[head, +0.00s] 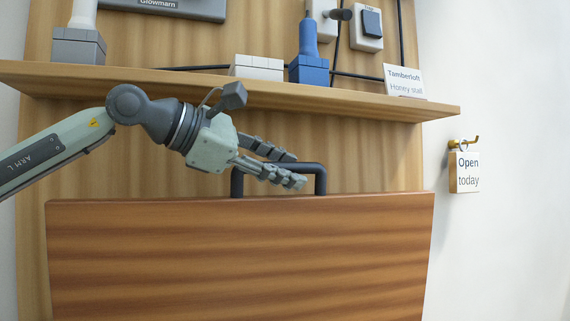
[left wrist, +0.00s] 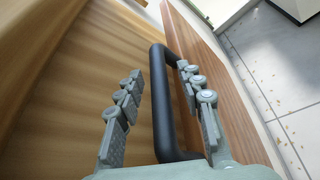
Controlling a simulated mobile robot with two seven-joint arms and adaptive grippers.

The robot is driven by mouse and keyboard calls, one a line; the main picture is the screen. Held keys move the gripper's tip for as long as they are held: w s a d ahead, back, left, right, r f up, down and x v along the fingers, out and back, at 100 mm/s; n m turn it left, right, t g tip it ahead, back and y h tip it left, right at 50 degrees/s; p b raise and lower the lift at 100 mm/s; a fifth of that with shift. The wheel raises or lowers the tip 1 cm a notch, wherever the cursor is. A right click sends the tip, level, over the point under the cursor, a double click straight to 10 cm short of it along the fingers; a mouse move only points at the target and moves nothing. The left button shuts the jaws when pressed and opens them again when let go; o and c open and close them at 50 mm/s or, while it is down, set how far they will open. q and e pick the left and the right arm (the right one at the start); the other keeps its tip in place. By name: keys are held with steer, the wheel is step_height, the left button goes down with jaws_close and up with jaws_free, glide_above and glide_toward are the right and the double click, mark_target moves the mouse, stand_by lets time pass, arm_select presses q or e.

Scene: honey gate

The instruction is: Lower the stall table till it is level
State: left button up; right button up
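The stall table (head: 240,260) is a reddish-brown wooden panel that stands folded up, close to vertical, in front of the lighter wooden backboard. A dark bar handle (head: 321,178) rises from its top edge. My left gripper (head: 298,169) reaches in from the left at the handle, its fingers pointing right. My right gripper is not in view.
A wooden shelf (head: 200,88) runs just above my left arm. It carries a blue bottle-like item (head: 308,60), a white block (head: 257,67) and a Tamberloft card (head: 403,80). An "Open today" sign (head: 467,173) hangs from a brass hook at right. Tiled floor (left wrist: 285,85) shows beyond the table.

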arm_select(q)
steer(key=shift+w+d, duration=0.1)
jaws_close()
steer(key=shift+f, duration=0.15)
stand_by(0.4)
